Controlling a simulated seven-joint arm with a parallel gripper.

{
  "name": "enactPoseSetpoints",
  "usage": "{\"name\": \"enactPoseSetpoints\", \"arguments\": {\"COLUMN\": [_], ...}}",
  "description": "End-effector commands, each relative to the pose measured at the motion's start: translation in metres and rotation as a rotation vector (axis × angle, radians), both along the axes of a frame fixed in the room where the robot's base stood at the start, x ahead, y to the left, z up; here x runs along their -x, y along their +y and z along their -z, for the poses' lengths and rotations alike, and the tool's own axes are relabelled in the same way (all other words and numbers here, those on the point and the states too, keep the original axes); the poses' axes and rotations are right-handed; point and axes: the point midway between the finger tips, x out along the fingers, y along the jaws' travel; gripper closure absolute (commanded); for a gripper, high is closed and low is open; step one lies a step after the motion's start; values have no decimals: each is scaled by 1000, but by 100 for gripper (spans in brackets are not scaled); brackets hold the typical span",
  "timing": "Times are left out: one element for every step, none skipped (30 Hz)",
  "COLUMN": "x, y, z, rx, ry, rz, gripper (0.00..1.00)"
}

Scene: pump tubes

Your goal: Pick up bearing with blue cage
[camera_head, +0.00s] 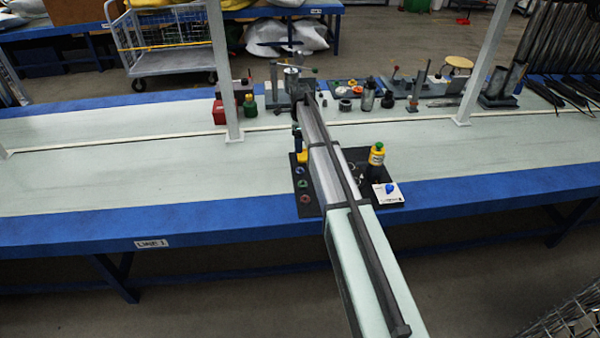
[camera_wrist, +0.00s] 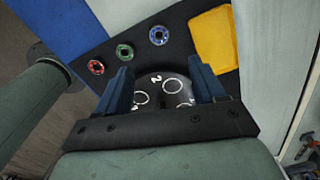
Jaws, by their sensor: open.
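The bearing with the blue cage (camera_wrist: 158,35) lies flat on a black mat (camera_wrist: 110,40) in the wrist view, and on the left part of the mat in the head view (camera_head: 301,171). A green-caged bearing (camera_wrist: 124,51) and a red-caged bearing (camera_wrist: 96,67) lie beside it in a slanting row, toward the mat's near edge. My gripper (camera_wrist: 160,70) is open, its two dark blue fingers apart with no bearing between them. It is over the mat, and the blue bearing shows just beyond the fingertips.
A yellow object (camera_wrist: 214,40) lies on the mat beside the blue bearing. White numbered rings (camera_wrist: 172,86) mark a dark surface between the fingers. The table's left is clear.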

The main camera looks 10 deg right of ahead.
Motion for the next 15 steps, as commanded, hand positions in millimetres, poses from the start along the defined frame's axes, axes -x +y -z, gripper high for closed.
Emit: {"name": "enactPoseSetpoints", "arguments": {"x": [0, 0, 0, 0, 0, 0, 0, 1, 0, 0, 0, 0, 0, 0, 0], "y": [-1, -1, -1, -1, -1, -1, -1, 0, 0, 0, 0, 0, 0, 0, 0], "z": [2, 4, 7, 10, 14, 19, 23, 27, 34, 39, 45, 52, 57, 62, 69], "rx": [1, 1, 1, 1, 0, 0, 0, 0, 0, 0, 0, 0, 0, 0, -1], "ry": [1, 1, 1, 1, 2, 2, 3, 3, 2, 2, 3, 3, 3, 2, 2], "rz": [6, 8, 8, 7, 7, 6, 6, 6, 5, 5, 5, 5, 5, 4, 4], "gripper": [31, 31, 31, 31, 31, 31, 31, 31, 31, 31, 31, 31, 31, 31, 31]}}
